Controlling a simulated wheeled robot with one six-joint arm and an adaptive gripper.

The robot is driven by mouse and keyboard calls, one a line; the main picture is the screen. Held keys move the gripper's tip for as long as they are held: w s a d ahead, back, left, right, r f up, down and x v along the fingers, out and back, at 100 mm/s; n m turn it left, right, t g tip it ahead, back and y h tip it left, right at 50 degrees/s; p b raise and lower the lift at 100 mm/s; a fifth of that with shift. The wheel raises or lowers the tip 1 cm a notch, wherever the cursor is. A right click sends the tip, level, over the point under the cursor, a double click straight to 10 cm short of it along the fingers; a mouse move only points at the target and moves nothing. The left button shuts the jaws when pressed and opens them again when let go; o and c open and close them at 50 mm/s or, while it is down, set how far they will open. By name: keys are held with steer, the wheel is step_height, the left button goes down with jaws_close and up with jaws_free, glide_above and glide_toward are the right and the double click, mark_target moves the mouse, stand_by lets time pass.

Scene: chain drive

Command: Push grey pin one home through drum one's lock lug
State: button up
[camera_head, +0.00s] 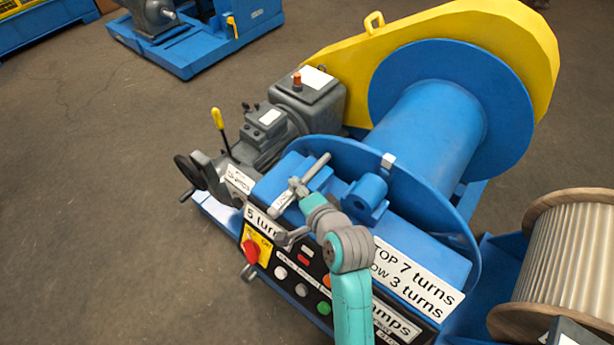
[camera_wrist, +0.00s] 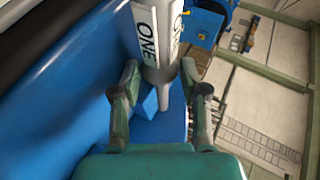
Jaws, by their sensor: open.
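Grey pin one (camera_head: 318,166) is a slim grey rod that slants over the blue winch frame, near the control panel. In the wrist view the pin (camera_wrist: 158,42) carries a white label reading ONE and lies between my fingers. My gripper (camera_head: 297,188) is open, with one finger on each side of the pin; whether either touches it I cannot tell. Drum one (camera_head: 425,125) is the large blue drum behind. A blue lug-like block (camera_head: 365,198) stands by its near flange, right of the gripper. How deep the pin sits in any lug is hidden.
The control panel with a red knob (camera_head: 250,250) and buttons lies below my arm. A yellow-handled lever (camera_head: 217,118) and grey motor (camera_head: 308,98) stand at left and behind. A rope reel (camera_head: 570,265) is at right. The floor at left is clear.

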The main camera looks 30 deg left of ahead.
steer(key=shift+r, duration=0.1)
jaws_close()
